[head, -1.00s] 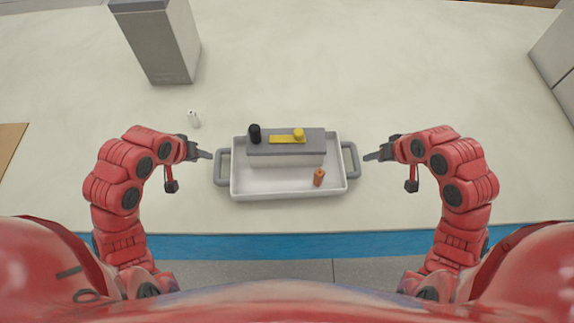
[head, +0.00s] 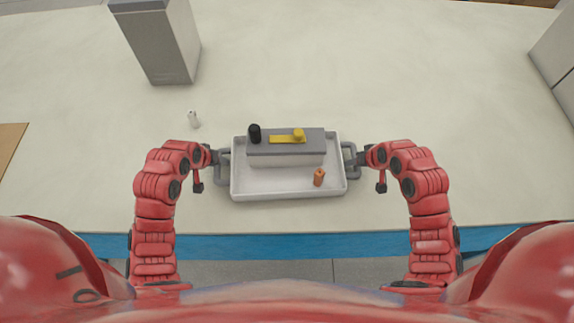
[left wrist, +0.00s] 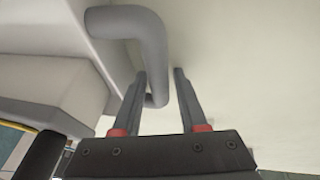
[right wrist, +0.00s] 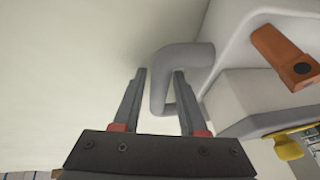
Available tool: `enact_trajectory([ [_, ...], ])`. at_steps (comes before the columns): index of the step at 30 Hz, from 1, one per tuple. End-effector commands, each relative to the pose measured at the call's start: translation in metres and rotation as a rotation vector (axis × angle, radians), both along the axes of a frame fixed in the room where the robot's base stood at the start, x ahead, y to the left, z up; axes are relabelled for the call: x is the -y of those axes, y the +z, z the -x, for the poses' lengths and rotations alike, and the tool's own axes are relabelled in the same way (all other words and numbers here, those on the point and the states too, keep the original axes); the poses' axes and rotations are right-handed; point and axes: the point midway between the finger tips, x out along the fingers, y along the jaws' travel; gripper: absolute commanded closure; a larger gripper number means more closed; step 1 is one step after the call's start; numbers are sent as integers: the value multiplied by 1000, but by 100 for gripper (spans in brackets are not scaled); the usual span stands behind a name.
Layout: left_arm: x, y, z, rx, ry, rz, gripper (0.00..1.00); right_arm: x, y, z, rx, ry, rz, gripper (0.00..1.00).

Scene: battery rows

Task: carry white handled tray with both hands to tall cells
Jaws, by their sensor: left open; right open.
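The white tray (head: 285,193) with grey handles stands on the table in front of me. My left gripper (head: 221,156) is open at the left handle (head: 224,167); in the left wrist view the handle (left wrist: 153,60) reaches between the fingers (left wrist: 160,82). My right gripper (head: 352,157) is open at the right handle (head: 351,160); in the right wrist view its fingers (right wrist: 159,80) straddle the handle (right wrist: 160,85).
A tall grey box (head: 165,45) stands at the back left. A brown board (head: 10,142) lies at the left edge, a grey box (head: 560,65) at the right edge. The table behind the tray is clear.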

Motion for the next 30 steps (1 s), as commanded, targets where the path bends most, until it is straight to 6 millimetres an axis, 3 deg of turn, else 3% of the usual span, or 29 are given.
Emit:
enact_trajectory([
  [4, 0, 0, 0, 1, 0, 0, 58, 0, 0, 0, 0, -1, 0, 58],
  [11, 0, 1, 0, 1, 0, 0, 99, 0, 0, 0, 0, -1, 0, 99],
  [30, 0, 1, 0, 2, -1, -1, 100, 1, 0, 0, 1, -1, 0, 100],
])
